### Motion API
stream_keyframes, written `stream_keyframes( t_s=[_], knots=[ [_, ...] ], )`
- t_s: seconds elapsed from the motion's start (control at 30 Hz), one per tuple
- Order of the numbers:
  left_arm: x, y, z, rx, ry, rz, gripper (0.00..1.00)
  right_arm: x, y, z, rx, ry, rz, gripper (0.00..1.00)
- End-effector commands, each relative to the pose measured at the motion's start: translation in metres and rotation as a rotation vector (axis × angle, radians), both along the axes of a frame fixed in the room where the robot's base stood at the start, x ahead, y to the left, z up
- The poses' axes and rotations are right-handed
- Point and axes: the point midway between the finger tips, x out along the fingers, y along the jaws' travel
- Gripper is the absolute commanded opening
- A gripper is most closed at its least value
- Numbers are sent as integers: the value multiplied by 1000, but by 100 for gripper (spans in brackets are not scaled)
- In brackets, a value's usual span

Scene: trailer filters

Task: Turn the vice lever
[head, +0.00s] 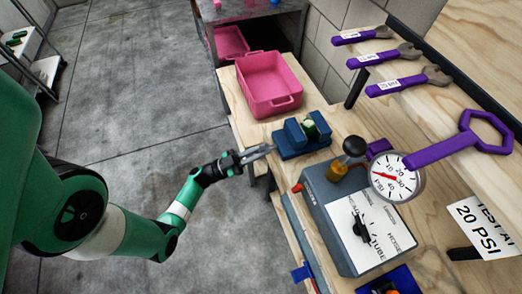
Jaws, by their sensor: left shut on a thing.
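My left gripper (266,150) reaches in from the left, at the vice's left side. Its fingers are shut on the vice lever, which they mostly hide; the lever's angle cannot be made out. My right gripper is not in view.
A pink bin (268,84) sits on the bench behind the vice. A test box (350,215) with a pressure gauge (397,178) stands to the right and nearer. Purple-handled wrenches (385,58) hang at upper right. Open concrete floor (150,100) lies left.

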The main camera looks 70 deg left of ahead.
Motion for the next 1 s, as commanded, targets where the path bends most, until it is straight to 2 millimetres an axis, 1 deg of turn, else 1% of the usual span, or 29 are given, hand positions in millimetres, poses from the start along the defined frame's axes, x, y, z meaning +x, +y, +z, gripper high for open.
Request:
stream_keyframes(
  t_s=[0.3,0.7,0.73,0.87,1.0],
  knots=[
    [0,0,1,78,0,0,0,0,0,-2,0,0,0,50],
    [0,0,1,81,0,0,0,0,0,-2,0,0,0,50],
    [0,0,1,81,0,0,18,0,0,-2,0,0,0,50],
    [0,0,1,80,1,0,41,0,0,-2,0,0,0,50],
    [0,0,1,79,1,0,42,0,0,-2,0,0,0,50]
  ],
)
